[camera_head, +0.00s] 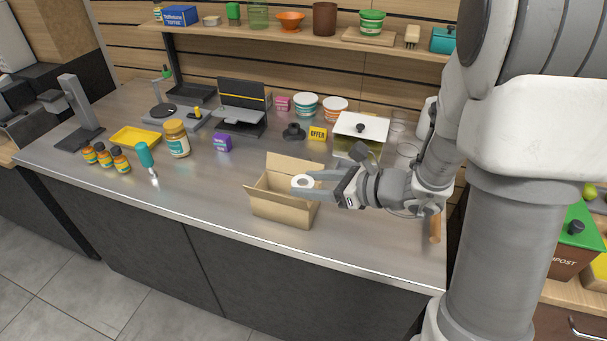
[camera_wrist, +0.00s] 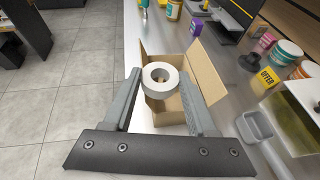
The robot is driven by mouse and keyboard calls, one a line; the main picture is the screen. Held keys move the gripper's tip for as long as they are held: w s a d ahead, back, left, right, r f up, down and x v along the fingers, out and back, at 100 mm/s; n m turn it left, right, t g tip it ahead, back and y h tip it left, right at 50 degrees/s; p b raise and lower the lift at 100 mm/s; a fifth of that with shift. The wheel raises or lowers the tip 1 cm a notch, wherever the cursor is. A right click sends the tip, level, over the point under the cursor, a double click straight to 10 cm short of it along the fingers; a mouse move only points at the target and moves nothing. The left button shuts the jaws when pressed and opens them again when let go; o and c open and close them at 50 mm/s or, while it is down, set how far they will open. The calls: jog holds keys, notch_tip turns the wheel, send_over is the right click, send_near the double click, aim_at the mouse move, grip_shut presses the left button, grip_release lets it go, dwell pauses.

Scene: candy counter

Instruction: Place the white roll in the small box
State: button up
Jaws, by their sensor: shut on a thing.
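The white roll (camera_head: 302,181) is held between the fingers of my gripper (camera_head: 308,185). In the wrist view the roll (camera_wrist: 154,80) shows its round end and dark core hole, with the gripper (camera_wrist: 160,95) fingers on either side. The small box (camera_head: 283,208) is an open brown cardboard box on the counter, with flaps standing up. The roll is at the box's opening, over its inside in the head view. The wrist view shows the box (camera_wrist: 205,78) just behind and below the roll. I cannot tell whether the roll touches the box.
The metal counter (camera_head: 215,185) is clear to the left of the box. A glass-sided case (camera_head: 360,132) stands behind my gripper, near a yellow offer sign (camera_head: 318,133) and tubs (camera_head: 306,105). A jar (camera_head: 176,139) and small bottles (camera_head: 105,156) stand farther left.

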aim_at(306, 178)
jog(key=w+f, duration=0.2)
jog(key=w, duration=0.1)
jog(key=w+f, duration=0.1)
jog(key=w, duration=0.1)
jog(key=shift+w+a+f, duration=0.1)
jog(key=shift+a, duration=0.2)
jog(key=shift+f, duration=2)
jog(key=shift+f+b, duration=0.35)
jog(key=shift+b, duration=0.35)
jog(key=shift+f+b, duration=0.25)
jog(key=shift+b, duration=0.05)
jog(key=o, duration=1.1)
